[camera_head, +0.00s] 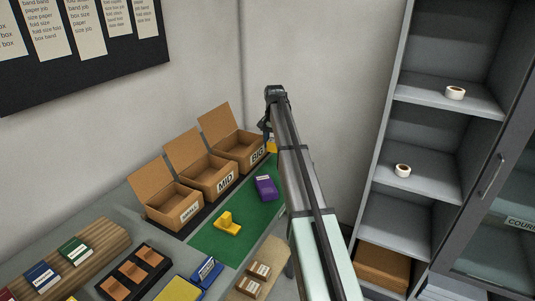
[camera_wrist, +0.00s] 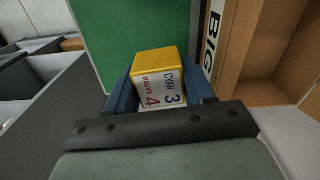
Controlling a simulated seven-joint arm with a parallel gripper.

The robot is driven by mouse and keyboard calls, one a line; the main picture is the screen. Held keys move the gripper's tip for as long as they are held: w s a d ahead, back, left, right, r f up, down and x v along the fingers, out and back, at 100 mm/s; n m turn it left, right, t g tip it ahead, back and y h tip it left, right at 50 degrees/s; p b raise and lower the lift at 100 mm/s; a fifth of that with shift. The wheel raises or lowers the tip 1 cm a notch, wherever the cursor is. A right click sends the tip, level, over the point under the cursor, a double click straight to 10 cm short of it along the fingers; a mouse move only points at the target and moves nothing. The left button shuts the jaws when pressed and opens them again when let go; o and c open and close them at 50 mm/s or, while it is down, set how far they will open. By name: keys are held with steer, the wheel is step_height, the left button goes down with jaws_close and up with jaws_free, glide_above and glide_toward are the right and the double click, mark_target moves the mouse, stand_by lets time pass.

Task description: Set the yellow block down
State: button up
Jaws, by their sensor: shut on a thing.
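My gripper (camera_wrist: 160,88) is shut on a yellow block (camera_wrist: 154,63), with a blue finger on each side of it. The block's white label reads CYAN 3 and MAGENTA 4. In the head view the yellow block (camera_head: 271,146) shows partly behind my arm, near the right side of the box marked BIG (camera_head: 257,156). In the wrist view the green mat (camera_wrist: 140,22) lies beyond the block, and the BIG box (camera_wrist: 232,45) stands close on the right. I cannot tell whether the block touches the mat.
On the green mat (camera_head: 212,247) are a purple block (camera_head: 265,188) and another yellow piece (camera_head: 228,224). Open boxes marked MID (camera_head: 223,183) and SMALL (camera_head: 189,212) stand left of BIG. A grey shelf (camera_head: 439,95) with tape rolls is at right. Bare mat lies between the pieces.

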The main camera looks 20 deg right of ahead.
step_height(320, 180, up, 13)
steer(key=w+a+m, duration=0.1)
steer(key=w+a, duration=0.1)
steer(key=a, duration=4.7)
steer(key=shift+s+a+f, duration=0.15)
steer(key=shift+f, duration=5.25)
steer(key=shift+s+a+f, duration=0.1)
steer(key=shift+s+f, duration=0.05)
steer(key=shift+f, duration=5.2)
steer(key=o, duration=1)
steer(key=shift+f, duration=0.1)
